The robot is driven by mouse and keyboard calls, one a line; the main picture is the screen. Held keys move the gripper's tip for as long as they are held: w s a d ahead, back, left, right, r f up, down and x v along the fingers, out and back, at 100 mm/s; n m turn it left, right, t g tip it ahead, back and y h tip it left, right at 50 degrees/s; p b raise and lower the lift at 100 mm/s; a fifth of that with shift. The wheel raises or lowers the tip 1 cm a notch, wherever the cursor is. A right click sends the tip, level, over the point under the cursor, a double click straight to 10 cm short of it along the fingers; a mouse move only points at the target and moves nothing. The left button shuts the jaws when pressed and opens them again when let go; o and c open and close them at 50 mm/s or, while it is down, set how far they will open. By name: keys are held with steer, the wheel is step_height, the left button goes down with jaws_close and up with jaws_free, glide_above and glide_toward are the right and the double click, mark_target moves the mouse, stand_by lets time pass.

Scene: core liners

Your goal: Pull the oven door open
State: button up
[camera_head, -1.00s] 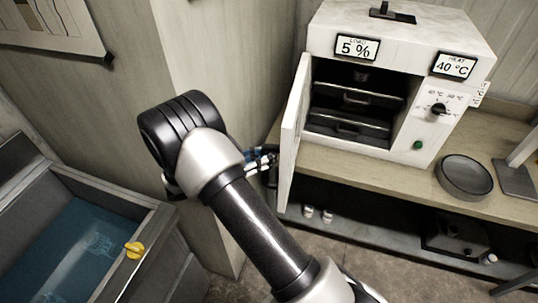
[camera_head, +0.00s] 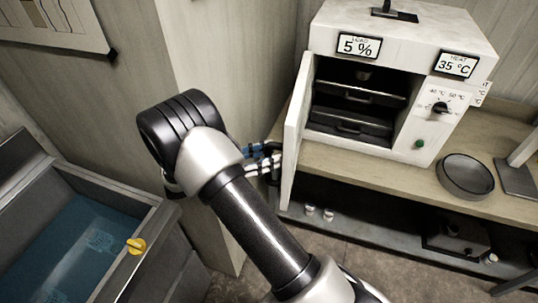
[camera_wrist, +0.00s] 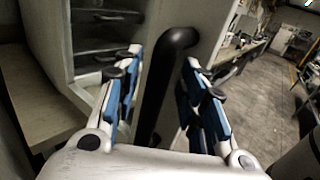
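The white oven (camera_head: 400,32) stands on the bench with its door (camera_head: 296,128) swung wide open to the left. Dark trays (camera_head: 355,106) show inside the chamber. My gripper (camera_head: 264,160) is at the outer side of the door, by its handle. In the wrist view, my gripper's blue-padded fingers (camera_wrist: 162,84) are spread, one on each side of the black bar handle (camera_wrist: 166,68). Gaps show between the fingers and the handle. In the head view my arm hides part of the gripper.
A round dark pan (camera_head: 466,176) sits on the wooden bench (camera_head: 345,165) right of the oven. A wall corner stands close behind my arm. Open floor (camera_wrist: 262,95) shows in the wrist view.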

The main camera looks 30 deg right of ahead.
steer(key=w+a, duration=0.1)
steer(key=a, duration=1)
steer(key=shift+w+a, duration=0.2)
steer(key=shift+w, duration=0.05)
steer(key=s+d+r+m+g+y+b, duration=0.1)
steer(key=s+d+r+m+y, duration=0.4)
steer(key=s+r+m+y, duration=0.35)
steer(key=s+a+r+m+t+y+b, duration=0.1)
steer(key=s+a+m+t+y, duration=0.2)
steer(key=s, duration=0.4)
steer(key=s+a+r+m+t+y+b, duration=0.1)
steer(key=s+a+r+m+t+y, duration=0.1)
steer(key=s+m+t+y, duration=0.3)
steer(key=s+a+y, duration=0.1)
steer(key=s, duration=0.2)
steer(key=shift+s+a, duration=0.2)
